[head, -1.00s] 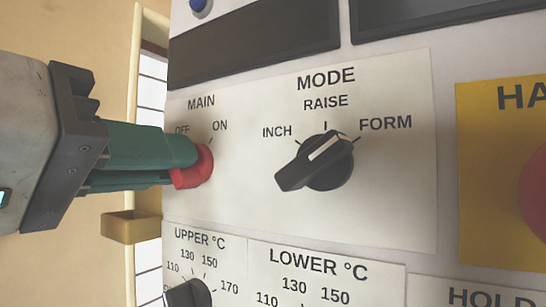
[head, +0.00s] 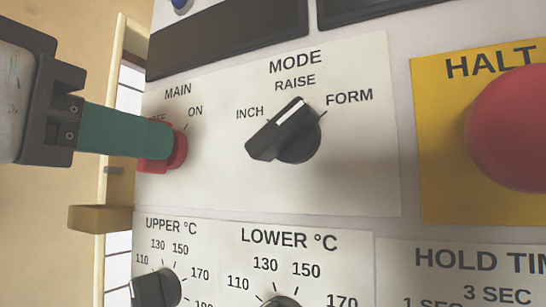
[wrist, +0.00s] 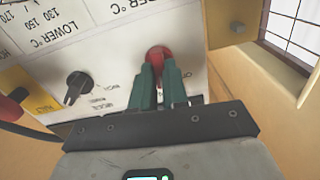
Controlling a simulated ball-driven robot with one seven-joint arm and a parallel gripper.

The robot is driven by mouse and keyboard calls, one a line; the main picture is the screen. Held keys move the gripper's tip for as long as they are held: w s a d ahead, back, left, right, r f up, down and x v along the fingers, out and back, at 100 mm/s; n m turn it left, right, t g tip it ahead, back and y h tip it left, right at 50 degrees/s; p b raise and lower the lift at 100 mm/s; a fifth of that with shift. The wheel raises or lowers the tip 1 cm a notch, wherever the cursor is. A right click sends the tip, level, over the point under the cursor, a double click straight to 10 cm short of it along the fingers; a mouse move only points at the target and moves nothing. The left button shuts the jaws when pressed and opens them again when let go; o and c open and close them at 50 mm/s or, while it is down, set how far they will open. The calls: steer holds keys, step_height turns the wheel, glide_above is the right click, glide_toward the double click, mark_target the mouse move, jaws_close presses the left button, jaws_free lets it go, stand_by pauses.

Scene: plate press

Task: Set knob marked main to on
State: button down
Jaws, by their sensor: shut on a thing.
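The MAIN knob (head: 181,148) is red and sits at the left of the white control panel, under the labels OFF and ON. My gripper (head: 160,142) has green fingers and comes in from the left, shut on this knob. The fingers hide part of the knob and of the OFF label, and I cannot tell which mark the knob points to. The wrist view also shows the red knob (wrist: 158,55) between the two fingertips (wrist: 158,72).
The black MODE knob (head: 285,132) is right of MAIN, its white line near RAISE. A large red HALT button (head: 515,128) is on yellow at the far right. The UPPER °C knob (head: 157,289) is below. A tan block (head: 98,218) juts out at the left.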

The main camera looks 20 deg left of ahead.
steer(key=m+b, duration=0.2)
steer(key=m, duration=0.3)
steer(key=shift+m, duration=0.4)
stand_by(0.4)
steer(key=c, duration=1.1)
jaws_free()
steer(key=shift+c, duration=0.2)
steer(key=s+b, duration=0.2)
steer(key=s, duration=0.8)
steer(key=shift+s+a+b, duration=0.35)
steer(key=shift+s+b, duration=0.05)
